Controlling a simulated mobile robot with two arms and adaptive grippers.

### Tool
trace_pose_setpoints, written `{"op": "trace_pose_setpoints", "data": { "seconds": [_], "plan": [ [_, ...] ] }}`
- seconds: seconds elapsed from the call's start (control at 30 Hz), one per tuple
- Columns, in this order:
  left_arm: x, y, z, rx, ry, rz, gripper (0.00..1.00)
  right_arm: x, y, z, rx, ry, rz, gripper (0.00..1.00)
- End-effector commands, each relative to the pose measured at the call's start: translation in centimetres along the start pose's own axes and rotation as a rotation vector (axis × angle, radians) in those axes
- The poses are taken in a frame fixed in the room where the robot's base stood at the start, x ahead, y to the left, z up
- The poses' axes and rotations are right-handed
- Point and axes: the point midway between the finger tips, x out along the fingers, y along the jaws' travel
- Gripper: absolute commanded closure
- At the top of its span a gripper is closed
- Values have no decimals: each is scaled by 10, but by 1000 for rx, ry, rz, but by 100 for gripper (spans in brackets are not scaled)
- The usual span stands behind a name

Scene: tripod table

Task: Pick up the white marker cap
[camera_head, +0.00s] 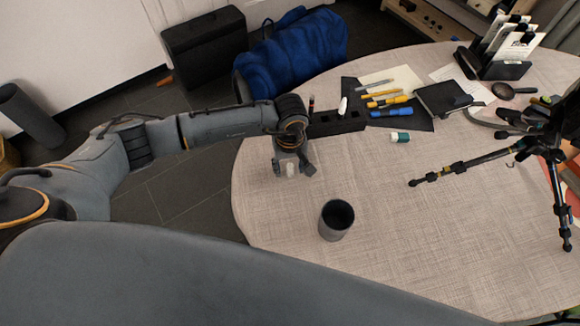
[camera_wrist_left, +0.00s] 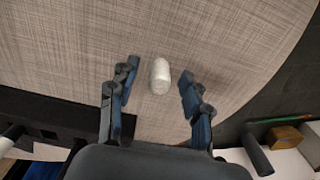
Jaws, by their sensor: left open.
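The white marker cap (camera_head: 290,170) is a small pale rounded cylinder near the left edge of the round table (camera_head: 262,225). In the left wrist view the cap (camera_wrist_left: 160,76) lies on the woven tabletop. My left gripper (camera_head: 293,166) is above the table with its fingers pointing down at the cap. In the left wrist view the open fingers (camera_wrist_left: 160,70) stand on either side of the cap, with a gap on both sides. No contact shows. My right gripper does not show.
A black organiser (camera_head: 338,122) stands just behind the gripper. A grey cup (camera_head: 336,220) stands to the front right. Several markers (camera_head: 388,101), a white-and-green item (camera_head: 400,137) and a black tripod (camera_head: 462,166) are farther right. The middle of the table is mostly clear.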

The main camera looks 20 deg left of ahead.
Motion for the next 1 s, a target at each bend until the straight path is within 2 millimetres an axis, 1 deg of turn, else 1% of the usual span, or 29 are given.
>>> {"op": "trace_pose_setpoints", "data": {
  "seconds": [0.13,0.17,0.2,0.27,0.3,0.33,0.77,0.87,0.97,1.0],
  "plan": [
    [0,0,0,0,0,1,51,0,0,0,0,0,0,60],
    [0,0,0,0,0,1,57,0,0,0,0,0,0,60],
    [0,0,0,0,0,0,65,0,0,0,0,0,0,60],
    [0,0,0,0,0,0,76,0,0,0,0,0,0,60],
    [0,0,0,0,0,0,84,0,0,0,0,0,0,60],
    [0,0,0,0,0,0,88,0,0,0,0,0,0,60],
    [-3,0,0,1,1,1,88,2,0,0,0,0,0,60],
    [-8,1,-1,2,1,3,88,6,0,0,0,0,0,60],
    [-21,1,-2,2,5,4,88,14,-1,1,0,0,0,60],
    [-28,1,-2,3,6,5,88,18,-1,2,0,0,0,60]
  ]
}}
